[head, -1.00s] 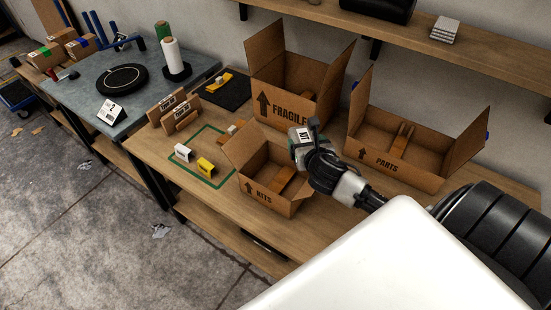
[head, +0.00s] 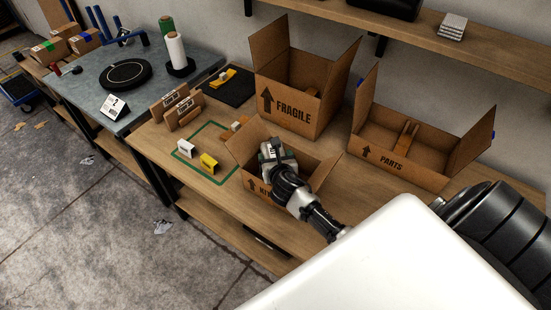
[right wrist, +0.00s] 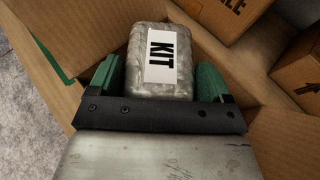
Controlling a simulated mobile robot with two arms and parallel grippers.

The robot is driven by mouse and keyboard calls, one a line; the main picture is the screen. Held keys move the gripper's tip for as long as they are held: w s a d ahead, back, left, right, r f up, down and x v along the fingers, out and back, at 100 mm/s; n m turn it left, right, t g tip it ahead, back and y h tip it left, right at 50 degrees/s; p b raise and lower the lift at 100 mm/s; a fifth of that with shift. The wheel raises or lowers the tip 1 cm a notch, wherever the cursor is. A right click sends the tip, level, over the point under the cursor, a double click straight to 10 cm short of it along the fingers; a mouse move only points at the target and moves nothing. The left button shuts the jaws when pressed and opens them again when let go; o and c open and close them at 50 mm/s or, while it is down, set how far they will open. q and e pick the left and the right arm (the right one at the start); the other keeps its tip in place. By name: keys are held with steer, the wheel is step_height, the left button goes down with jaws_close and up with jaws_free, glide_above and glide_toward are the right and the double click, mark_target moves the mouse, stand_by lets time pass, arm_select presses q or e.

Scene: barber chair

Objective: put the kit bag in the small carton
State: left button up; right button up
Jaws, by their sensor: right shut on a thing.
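The kit bag (right wrist: 160,75) is a silvery wrapped packet with a white KIT label in the right wrist view. My right gripper (right wrist: 162,82) has its green fingers on both sides of it and is shut on it. In the head view the right gripper (head: 272,152) is over and partly inside the opening of the small carton (head: 318,165), which is marked KITS and has open flaps. The bag is mostly hidden there by the gripper. Carton walls surround the bag in the wrist view; whether it touches the bottom cannot be told. My left gripper is not in view.
A tall FRAGILE carton (head: 292,106) stands behind the small carton, and a wide PARTS carton (head: 385,162) stands to the right.

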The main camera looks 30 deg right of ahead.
steer(key=shift+f+b, duration=0.35)
steer(key=shift+f, duration=0.2)
steer(key=o, duration=0.9)
steer(key=shift+o, duration=0.2)
steer(key=shift+r, duration=0.3)
steer(key=shift+r+p, duration=0.55)
steer(key=v, duration=1.1)
steer(key=shift+s+a, duration=0.2)
steer(key=shift+s, duration=0.25)
